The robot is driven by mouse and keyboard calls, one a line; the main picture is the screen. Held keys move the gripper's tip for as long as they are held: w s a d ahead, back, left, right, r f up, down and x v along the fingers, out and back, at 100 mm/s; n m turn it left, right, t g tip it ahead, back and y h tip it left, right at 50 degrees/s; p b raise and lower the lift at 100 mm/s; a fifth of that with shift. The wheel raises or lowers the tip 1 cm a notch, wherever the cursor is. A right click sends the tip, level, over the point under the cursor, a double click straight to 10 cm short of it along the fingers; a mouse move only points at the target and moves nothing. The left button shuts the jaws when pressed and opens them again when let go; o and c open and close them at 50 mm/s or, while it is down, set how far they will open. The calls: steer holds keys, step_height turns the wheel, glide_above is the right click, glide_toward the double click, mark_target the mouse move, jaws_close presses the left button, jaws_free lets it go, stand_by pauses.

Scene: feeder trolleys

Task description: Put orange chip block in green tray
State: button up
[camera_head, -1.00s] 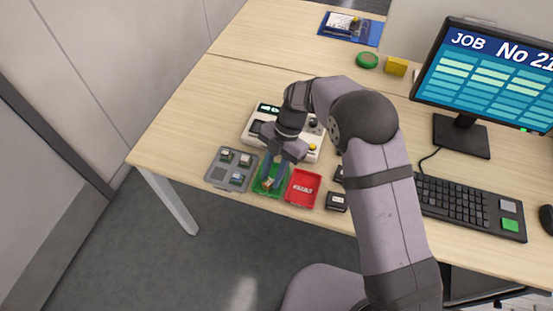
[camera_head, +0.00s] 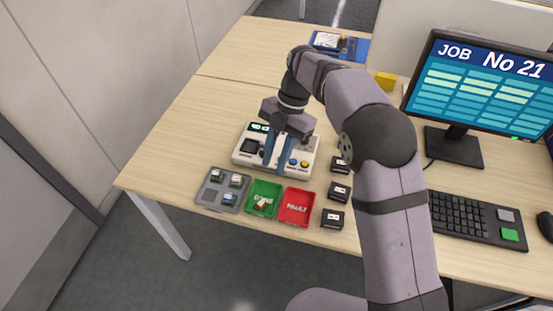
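The green tray (camera_head: 252,208) lies near the table's front edge and is marked with white letters. A small block with orange and white on it (camera_head: 262,206) lies inside the green tray; it looks like the orange chip block, though it is too small to be sure. My gripper (camera_head: 275,170) points down over the white console, behind the green tray. Its two blue fingers are apart with nothing visible between them, and they hide part of the console.
A grey tray (camera_head: 207,194) with several small chip blocks stands left of the green tray. A red tray (camera_head: 297,206) stands right of it, beside several black blocks (camera_head: 333,218). The white console (camera_head: 247,163) is behind. A monitor (camera_head: 480,85) and keyboard (camera_head: 463,215) are at right.

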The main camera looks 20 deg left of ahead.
steer(key=s+d+m+t, duration=0.3)
steer(key=d+m, duration=1.3)
steer(key=d, duration=0.2)
steer(key=s+d+f+m+t+h, duration=0.1)
steer(key=s+d+f+m, duration=0.2)
steer(key=s+d+m, duration=0.8)
steer(key=s+m, duration=0.1)
steer(key=m, duration=0.3)
steer(key=shift+d+f+h, duration=0.2)
steer(key=shift+f+h, duration=0.15)
steer(key=shift+h, duration=0.05)
step_height(320, 180, up, 6)
steer(key=p, duration=0.6)
